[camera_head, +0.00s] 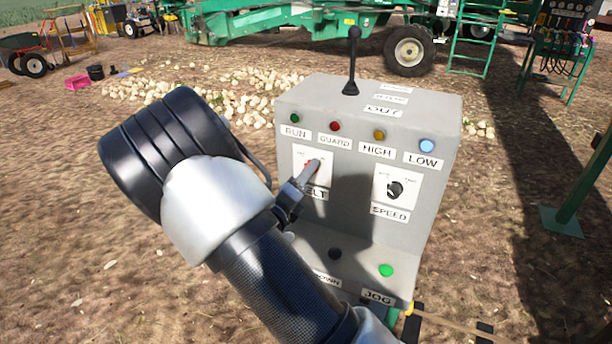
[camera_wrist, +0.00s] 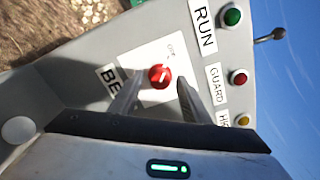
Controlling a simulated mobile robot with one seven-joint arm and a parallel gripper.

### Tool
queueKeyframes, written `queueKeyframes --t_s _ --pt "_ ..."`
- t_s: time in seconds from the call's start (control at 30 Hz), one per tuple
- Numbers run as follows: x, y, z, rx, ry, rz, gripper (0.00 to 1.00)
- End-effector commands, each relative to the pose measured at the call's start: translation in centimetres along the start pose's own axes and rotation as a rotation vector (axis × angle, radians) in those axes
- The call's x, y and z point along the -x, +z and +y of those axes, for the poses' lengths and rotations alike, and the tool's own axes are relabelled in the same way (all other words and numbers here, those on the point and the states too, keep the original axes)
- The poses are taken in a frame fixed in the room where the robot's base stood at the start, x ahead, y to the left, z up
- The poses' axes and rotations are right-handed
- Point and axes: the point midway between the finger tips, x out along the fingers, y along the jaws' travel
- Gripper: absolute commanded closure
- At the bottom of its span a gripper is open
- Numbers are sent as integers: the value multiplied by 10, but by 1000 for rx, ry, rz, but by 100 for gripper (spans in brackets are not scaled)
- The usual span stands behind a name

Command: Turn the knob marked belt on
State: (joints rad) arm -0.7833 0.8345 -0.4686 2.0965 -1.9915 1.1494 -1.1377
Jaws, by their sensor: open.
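The belt knob (camera_wrist: 159,76) is a small red rotary knob with a white pointer mark, on a white plate with a partly hidden BELT label (camera_wrist: 109,84). In the head view the knob (camera_head: 309,164) is largely hidden by my gripper (camera_head: 306,177), which is at the front face of the grey control box (camera_head: 345,195). In the wrist view my gripper (camera_wrist: 159,86) is open, one finger on each side of the knob. Gaps show between the fingers and the knob; how far the fingertips are from the plate I cannot tell.
RUN (camera_head: 294,118), GUARD (camera_head: 335,126), HIGH (camera_head: 379,135) and LOW (camera_head: 427,146) lamps line the box above. The black speed knob (camera_head: 395,189) is to the right. A black lever (camera_head: 352,62) stands on top. A green button (camera_head: 386,270) sits lower, by JOG.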

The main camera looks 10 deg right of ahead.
Motion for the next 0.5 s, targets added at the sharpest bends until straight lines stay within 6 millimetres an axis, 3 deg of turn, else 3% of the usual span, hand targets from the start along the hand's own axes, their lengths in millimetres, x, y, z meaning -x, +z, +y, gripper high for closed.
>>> queueKeyframes --t_s 0.33,0.5 --pt "-4 0 0 0 0 0 57" --pt "-4 0 0 0 0 0 86"
